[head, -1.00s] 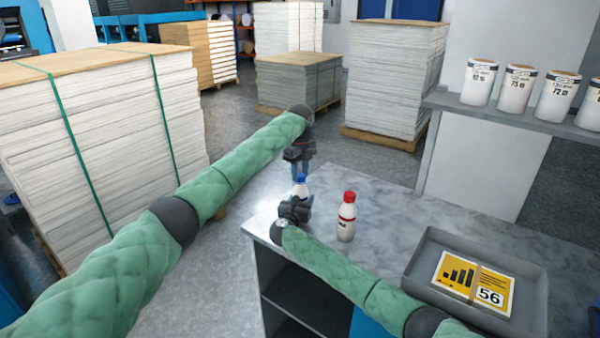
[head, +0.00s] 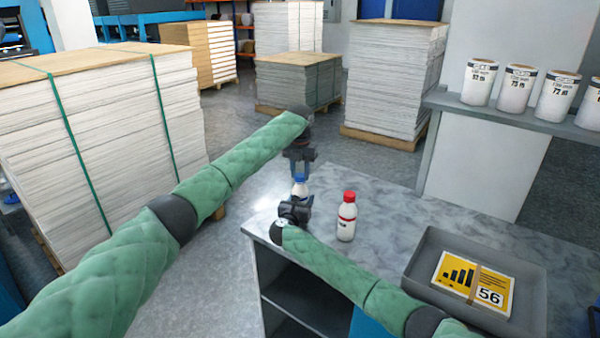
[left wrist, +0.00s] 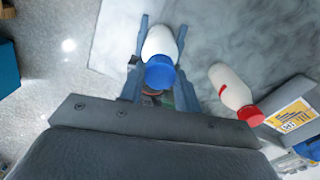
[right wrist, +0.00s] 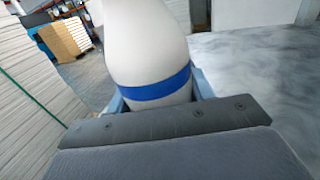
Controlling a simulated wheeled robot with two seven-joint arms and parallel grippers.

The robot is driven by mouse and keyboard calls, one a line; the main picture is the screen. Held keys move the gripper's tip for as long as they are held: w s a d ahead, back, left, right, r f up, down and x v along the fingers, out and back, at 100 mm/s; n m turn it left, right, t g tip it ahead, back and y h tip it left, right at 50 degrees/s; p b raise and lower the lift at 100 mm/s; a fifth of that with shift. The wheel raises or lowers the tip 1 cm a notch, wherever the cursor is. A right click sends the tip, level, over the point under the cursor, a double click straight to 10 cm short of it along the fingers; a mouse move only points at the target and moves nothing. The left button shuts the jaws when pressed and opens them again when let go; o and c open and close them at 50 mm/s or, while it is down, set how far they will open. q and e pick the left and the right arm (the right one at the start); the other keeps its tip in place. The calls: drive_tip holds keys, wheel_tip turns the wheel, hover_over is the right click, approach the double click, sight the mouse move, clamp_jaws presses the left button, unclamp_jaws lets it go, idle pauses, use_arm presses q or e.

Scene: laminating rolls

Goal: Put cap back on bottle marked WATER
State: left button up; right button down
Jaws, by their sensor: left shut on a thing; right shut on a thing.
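A white bottle with a blue band (right wrist: 158,90) fills the middle of the right wrist view, held by my right gripper (head: 297,200). Its white upper part (head: 300,189) shows in the head view above that gripper, near the table's far left corner. A blue cap (left wrist: 160,73) is at the bottle's mouth in the left wrist view. My left gripper (head: 300,176) comes from above, shut on the cap. Cap and bottle appear in line and touching; I cannot tell how tightly the cap sits. No WATER lettering is readable.
A white bottle with a red cap (head: 347,217) stands on the grey table (head: 400,215), just right of my right gripper. A grey tray (head: 425,262) with a yellow card stack marked 56 lies at the right. White rolls (head: 517,88) stand on a shelf behind.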

use_arm(q)
drive_tip(key=shift+w+a, duration=0.1)
drive_tip(key=o, duration=0.9)
drive_tip(key=shift+r, duration=2.3)
drive_tip(key=shift+c, duration=0.2)
